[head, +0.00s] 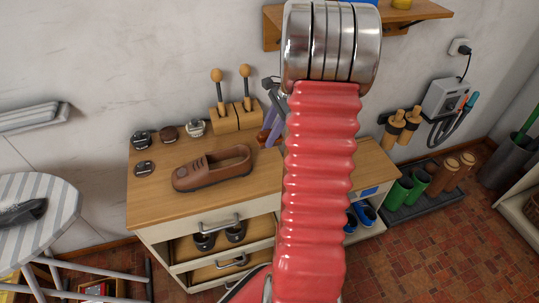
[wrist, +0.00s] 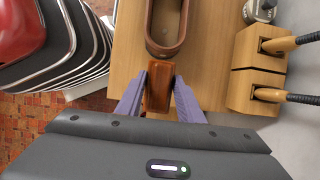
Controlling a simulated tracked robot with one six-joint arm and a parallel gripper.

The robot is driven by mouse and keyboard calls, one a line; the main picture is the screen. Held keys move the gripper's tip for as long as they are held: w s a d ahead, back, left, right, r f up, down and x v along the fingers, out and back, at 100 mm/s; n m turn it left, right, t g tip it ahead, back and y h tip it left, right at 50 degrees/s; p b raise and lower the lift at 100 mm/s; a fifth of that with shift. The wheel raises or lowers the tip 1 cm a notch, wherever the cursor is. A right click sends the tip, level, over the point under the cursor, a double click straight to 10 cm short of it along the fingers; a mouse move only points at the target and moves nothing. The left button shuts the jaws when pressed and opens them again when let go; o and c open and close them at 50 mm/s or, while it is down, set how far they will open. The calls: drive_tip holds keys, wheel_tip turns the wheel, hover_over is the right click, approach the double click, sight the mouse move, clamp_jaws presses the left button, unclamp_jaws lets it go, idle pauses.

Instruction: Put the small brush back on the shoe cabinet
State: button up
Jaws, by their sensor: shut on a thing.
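My gripper (wrist: 158,82) is shut on the small brush (wrist: 158,92), a reddish-brown block between two purple fingers in the wrist view. No bristles show. The brush is over the wooden top of the shoe cabinet (head: 160,207), close to the end of a brown shoe (head: 212,168); I cannot tell whether it touches the top or the shoe. The cabinet also shows in the wrist view (wrist: 215,80).
A wooden block with two upright handles (head: 237,117) stands at the cabinet's back. Several small polish tins (head: 168,133) sit at the back left. An open drawer (head: 190,247) holds dark shoes. A striped ironing board (head: 45,205) is left. The cabinet top's front left is clear.

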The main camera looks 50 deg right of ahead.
drive_tip(key=shift+f, duration=2.25)
drive_tip(key=shift+f, duration=0.1)
drive_tip(key=shift+f, duration=1.8)
drive_tip(key=o, duration=1.1)
drive_tip(key=v, duration=1.2)
